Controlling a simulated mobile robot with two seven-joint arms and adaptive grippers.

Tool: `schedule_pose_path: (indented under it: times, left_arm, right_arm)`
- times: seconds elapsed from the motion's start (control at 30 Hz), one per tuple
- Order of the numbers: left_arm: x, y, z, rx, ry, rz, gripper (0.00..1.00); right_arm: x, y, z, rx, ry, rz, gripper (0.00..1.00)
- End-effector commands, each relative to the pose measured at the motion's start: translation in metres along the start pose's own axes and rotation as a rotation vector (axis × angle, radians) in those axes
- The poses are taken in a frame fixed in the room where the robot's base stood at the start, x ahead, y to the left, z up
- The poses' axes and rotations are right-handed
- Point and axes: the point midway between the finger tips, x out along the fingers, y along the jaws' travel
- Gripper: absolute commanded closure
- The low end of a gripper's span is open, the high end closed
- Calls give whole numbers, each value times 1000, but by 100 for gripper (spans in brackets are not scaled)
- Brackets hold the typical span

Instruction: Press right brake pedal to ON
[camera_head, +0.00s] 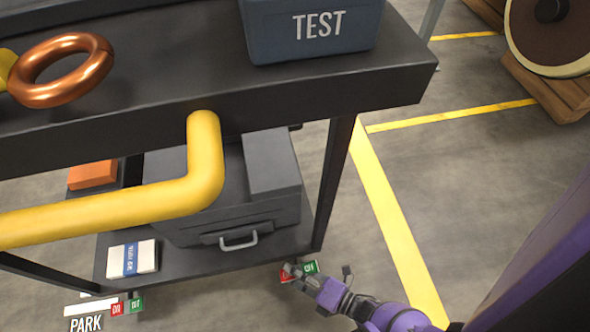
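The right brake pedal (311,267) is low at the front right corner of the dark cart, near the floor. Its red label and green label show; the rest is partly covered by my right gripper. My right gripper (298,283), on the purple arm from the lower right, has its tip at the red label. I cannot tell whether it touches the pedal, or whether its fingers are open or shut. The left brake pedal (126,306), with a red and a green label, is at the lower left beside the PARK sign. My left gripper is out of view.
The cart's yellow handle (130,207) and dark top (290,103) overhang the lower shelf (200,279). A blue TEST bin (312,28) and copper ring (60,70) are on top.

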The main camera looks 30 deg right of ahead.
Motion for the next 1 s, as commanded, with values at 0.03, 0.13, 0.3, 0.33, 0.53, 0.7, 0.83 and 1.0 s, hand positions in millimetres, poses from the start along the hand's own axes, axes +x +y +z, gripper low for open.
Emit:
schedule_pose_path:
  times: [0.03, 0.13, 0.3, 0.33, 0.53, 0.7, 0.83, 1.0]
  left_arm:
    - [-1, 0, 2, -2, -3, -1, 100]
    - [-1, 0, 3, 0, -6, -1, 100]
    - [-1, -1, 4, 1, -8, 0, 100]
    - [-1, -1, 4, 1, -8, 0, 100]
    - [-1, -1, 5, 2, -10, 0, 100]
    - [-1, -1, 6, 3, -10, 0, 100]
    - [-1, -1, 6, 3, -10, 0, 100]
    - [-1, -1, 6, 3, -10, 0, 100]
  right_arm:
    - [-2, 0, 0, 0, 0, -1, 72]
    - [-12, -1, 0, 0, 0, -3, 72]
    - [-44, -2, 0, -1, -1, -5, 72]
    - [-51, -1, 0, -1, -1, -5, 72]
    - [-91, -1, 0, 0, 0, -3, 72]
    - [-113, -1, 0, 0, 0, -2, 72]
    - [-120, 0, 0, 0, 0, -2, 72]
    - [-122, 0, 0, 0, 0, -1, 72]
